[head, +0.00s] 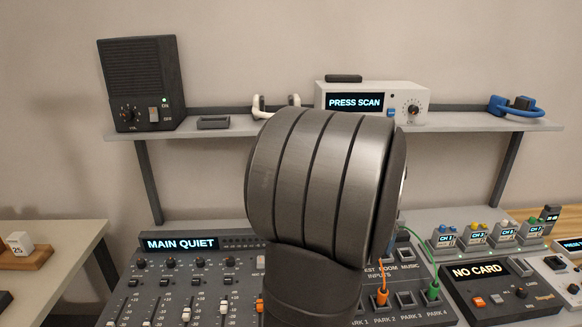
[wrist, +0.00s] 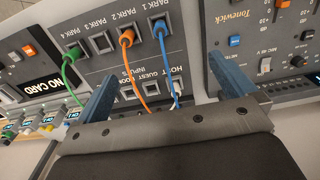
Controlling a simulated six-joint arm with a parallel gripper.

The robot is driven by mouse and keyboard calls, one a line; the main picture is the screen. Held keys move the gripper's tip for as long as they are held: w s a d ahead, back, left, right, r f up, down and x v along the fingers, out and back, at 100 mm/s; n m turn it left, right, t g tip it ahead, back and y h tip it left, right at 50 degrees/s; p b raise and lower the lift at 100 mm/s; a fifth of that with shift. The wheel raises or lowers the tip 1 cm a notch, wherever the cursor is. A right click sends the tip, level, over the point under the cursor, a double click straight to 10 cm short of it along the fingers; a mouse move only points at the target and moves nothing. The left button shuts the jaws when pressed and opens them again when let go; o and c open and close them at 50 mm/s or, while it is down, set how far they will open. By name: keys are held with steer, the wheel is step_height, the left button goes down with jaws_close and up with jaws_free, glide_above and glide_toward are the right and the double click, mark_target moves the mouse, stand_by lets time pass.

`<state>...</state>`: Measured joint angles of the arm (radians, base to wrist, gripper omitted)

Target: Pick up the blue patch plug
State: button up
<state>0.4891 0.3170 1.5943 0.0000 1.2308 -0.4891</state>
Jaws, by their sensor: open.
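The blue patch plug (wrist: 160,27) sits in the PARK 1 socket of the patch panel (wrist: 105,66) in the wrist view. The blue plug lies beyond the fingertips, towards the top of the picture. In the head view my arm hides the blue plug and my gripper.
An orange plug (wrist: 127,38) stands in PARK 2 and a green plug (wrist: 73,54) in PARK 4, both with cables. PARK 3 looks empty. A mixer (head: 200,285) adjoins the panel, and a NO CARD unit (head: 500,290) stands on its other side. A shelf (head: 225,124) runs behind.

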stand_by(0.4)
steer(key=c, duration=1.1)
steer(key=w+a+f+n+g+h, duration=0.15)
steer(key=a+n+h, duration=0.35)
steer(key=n, duration=1)
steer(key=shift+y, duration=0.3)
steer(key=x, duration=0.4)
steer(key=a+x, duration=0.1)
steer(key=x, duration=0.2)
steer(key=w+x, duration=0.1)
steer(key=x, duration=0.3)
steer(key=shift+a+f, duration=0.1)
steer(key=shift+f, duration=0.55)
steer(key=shift+x, duration=2.75)
